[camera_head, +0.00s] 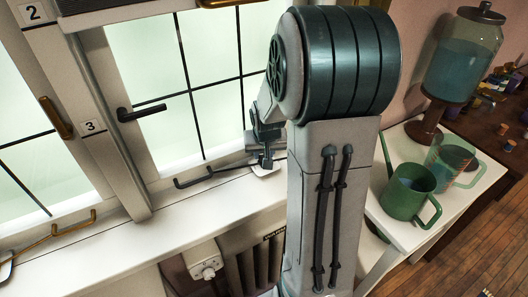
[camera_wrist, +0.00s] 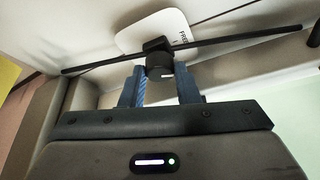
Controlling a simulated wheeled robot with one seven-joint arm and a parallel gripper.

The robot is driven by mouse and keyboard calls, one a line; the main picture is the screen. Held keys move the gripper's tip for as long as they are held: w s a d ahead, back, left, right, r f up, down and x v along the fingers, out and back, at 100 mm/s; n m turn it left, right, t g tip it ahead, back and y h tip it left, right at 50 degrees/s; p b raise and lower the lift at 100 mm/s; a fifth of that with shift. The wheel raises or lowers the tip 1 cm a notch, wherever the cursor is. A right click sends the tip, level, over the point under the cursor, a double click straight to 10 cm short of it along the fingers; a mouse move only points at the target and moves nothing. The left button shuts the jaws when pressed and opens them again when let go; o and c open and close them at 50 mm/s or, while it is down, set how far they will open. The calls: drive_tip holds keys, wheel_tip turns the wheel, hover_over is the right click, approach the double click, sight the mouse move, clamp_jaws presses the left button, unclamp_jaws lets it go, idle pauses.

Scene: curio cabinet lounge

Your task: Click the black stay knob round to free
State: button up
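The black stay knob (camera_wrist: 160,65) sits on a small white plate (camera_wrist: 140,38) in the wrist view, with a pale mark on its lower side. Dark lettering on the plate is partly hidden and too small to read fully. The thin black stay bar (camera_wrist: 245,38) crosses at the knob. My gripper (camera_wrist: 159,80) has its two blue fingers on either side of the knob; whether they press on it I cannot tell. In the head view my gripper (camera_head: 264,158) is down at the sill by the stay (camera_head: 205,177), and the knob is hidden there.
The window with black handle (camera_head: 140,112) is above the sill (camera_head: 150,245), by label 3 (camera_head: 91,126). A brass stay (camera_head: 60,232) and brass handle (camera_head: 56,118) are on the left. Green mug (camera_head: 408,192), glass jug (camera_head: 450,160) and blue dispenser (camera_head: 460,60) stand right.

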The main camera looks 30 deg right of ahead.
drive_tip(key=shift+r+n+p, duration=0.15)
drive_tip(key=shift+n+p, duration=0.15)
drive_tip(key=shift+p, duration=0.15)
drive_tip(key=shift+d+n+y+p, duration=0.1)
drive_tip(key=shift+n+y+p, duration=0.75)
drive_tip(key=shift+n, duration=1.05)
drive_tip(key=o, duration=1)
drive_tip(key=shift+c, duration=0.2)
drive_tip(key=v, duration=1.3)
drive_tip(key=shift+s+r, duration=0.2)
drive_tip(key=shift+s, duration=0.05)
